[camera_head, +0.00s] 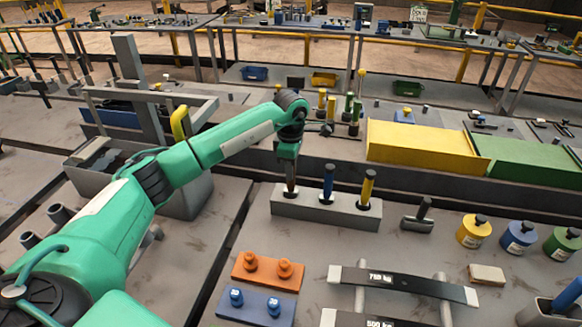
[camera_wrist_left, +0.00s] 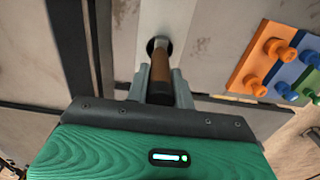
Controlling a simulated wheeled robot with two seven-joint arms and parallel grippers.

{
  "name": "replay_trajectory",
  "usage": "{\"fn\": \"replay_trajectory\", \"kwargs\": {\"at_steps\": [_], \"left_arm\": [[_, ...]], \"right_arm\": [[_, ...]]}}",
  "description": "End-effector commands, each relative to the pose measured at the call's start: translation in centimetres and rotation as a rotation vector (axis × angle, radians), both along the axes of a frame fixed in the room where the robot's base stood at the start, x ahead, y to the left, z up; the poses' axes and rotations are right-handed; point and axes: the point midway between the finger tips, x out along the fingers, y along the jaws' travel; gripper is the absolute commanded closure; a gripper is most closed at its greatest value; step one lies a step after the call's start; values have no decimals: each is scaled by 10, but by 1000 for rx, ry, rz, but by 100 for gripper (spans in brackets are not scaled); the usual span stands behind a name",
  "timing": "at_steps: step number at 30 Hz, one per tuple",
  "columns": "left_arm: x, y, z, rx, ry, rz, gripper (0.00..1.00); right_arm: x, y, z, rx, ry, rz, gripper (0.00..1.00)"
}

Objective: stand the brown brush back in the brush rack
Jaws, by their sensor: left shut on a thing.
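The brush rack (camera_head: 308,208) is a long grey block with a row of holes. A blue brush (camera_head: 328,182) stands in its middle hole and a yellow brush (camera_head: 366,188) in its right hole. The brown brush (camera_head: 290,181) is upright at the left hole, its lower end at the dark opening; how deep it sits is hidden. My left gripper (camera_head: 289,168) is above the rack, shut on the brown brush. In the left wrist view the fingers are on both sides of the brown brush (camera_wrist_left: 162,72), over the rack (camera_wrist_left: 172,18). My right gripper is not in view.
Orange (camera_head: 266,270) and blue (camera_head: 255,306) blocks with knobs lie in front of the rack. A dark scraper-like tool (camera_head: 417,218) and several round tins (camera_head: 474,231) stand to the right. Yellow (camera_head: 420,145) and green (camera_head: 525,160) bins are behind.

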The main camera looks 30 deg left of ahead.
Motion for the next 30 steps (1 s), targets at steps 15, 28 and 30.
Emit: {"fn": "replay_trajectory", "kwargs": {"at_steps": [15, 28, 30], "left_arm": [[0, 0, -6, 0, 0, 1, 51], [0, 0, -6, 0, 0, 1, 29], [0, 1, -6, 0, 0, 1, 29]], "right_arm": [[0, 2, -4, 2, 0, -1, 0], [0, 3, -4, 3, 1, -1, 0], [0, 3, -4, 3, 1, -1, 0]]}}
